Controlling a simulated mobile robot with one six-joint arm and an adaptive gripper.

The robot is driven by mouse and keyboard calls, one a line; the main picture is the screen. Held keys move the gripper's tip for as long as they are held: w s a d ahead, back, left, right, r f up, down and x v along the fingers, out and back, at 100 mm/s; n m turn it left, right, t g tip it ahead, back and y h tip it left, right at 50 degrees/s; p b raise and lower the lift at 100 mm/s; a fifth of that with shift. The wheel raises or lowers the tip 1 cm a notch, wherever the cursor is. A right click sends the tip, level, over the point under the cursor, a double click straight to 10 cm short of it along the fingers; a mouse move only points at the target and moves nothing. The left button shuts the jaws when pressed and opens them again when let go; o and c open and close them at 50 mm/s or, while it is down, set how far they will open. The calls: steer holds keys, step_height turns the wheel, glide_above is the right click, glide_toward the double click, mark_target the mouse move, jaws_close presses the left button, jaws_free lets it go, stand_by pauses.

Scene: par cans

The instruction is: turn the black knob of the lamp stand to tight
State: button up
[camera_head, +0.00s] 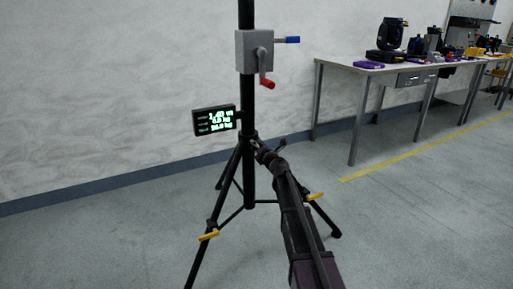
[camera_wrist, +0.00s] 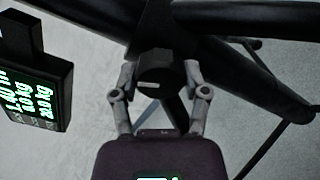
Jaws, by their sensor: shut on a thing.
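The black lamp stand (camera_head: 247,180) stands upright on spread tripod legs on the grey floor. Its black knob (camera_wrist: 160,72) shows in the wrist view, at the hub where the legs meet, with a pale mark on its face. My gripper (camera_wrist: 160,78) has one finger on each side of the knob and is shut on it. In the head view my gripper (camera_head: 267,152) reaches the hub from the lower right, and the knob is largely hidden there.
A display box (camera_head: 214,120) with green digits is mounted left of the column. Yellow levers (camera_head: 209,235) mark the legs. A workbench (camera_head: 340,64) stands back right; floor at right is clear.

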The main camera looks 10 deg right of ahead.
steer(key=shift+w, duration=0.1)
stand_by(0.3)
steer(key=o, duration=1.1)
steer(key=shift+o, duration=0.2)
steer(key=shift+s, duration=0.2)
steer(key=v, duration=1.1)
steer(key=shift+s, duration=0.3)
steer(key=shift+d, duration=0.15)
